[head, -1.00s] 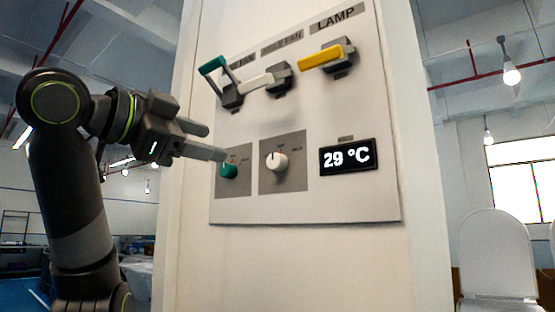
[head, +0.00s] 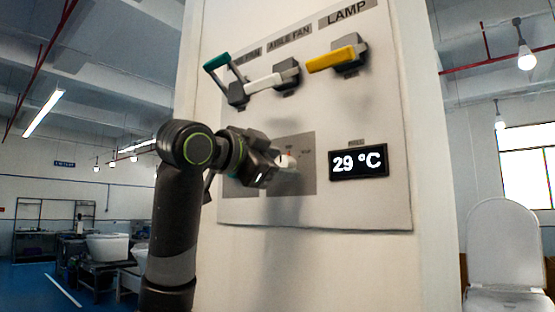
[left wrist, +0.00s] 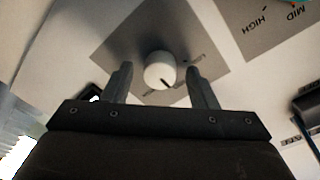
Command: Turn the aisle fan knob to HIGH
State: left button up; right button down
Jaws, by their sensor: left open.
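The white knob (head: 287,161) sits on a grey plate (head: 304,180) on the panel, below the white lever labelled AISLE FAN (head: 270,82). In the left wrist view the knob (left wrist: 160,71) lies between the two fingers of my left gripper (left wrist: 157,82), with a visible space on each side. A dark pointer line on it points down and slightly right in that view. My left gripper (head: 274,167) also shows in the head view, at the knob and open. The plate's lettering is too blurred to read fully. My right gripper is out of view.
A teal lever (head: 225,75) and a yellow lever (head: 331,59) flank the white one above. A 29 °C display (head: 358,162) is to the right. A neighbouring plate with MID and HIGH (left wrist: 275,20) shows in the wrist view; its teal knob is mostly hidden.

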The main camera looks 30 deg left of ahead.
pick_arm(q)
jog(key=c, duration=1)
jog(key=m+p, duration=0.3)
jog(key=shift+r, duration=0.2)
jog(key=m+p, duration=0.6)
jog(key=shift+g+p, duration=0.3)
jog(key=shift+d+f+m+y+p, duration=0.1)
jog(key=shift+f+m+y+p, duration=0.1)
jog(key=shift+m+p, duration=0.5)
jog(key=shift+f+m+y+p, duration=0.1)
jog(key=shift+m+y+p, duration=0.1)
jog(key=shift+m+p, duration=0.5)
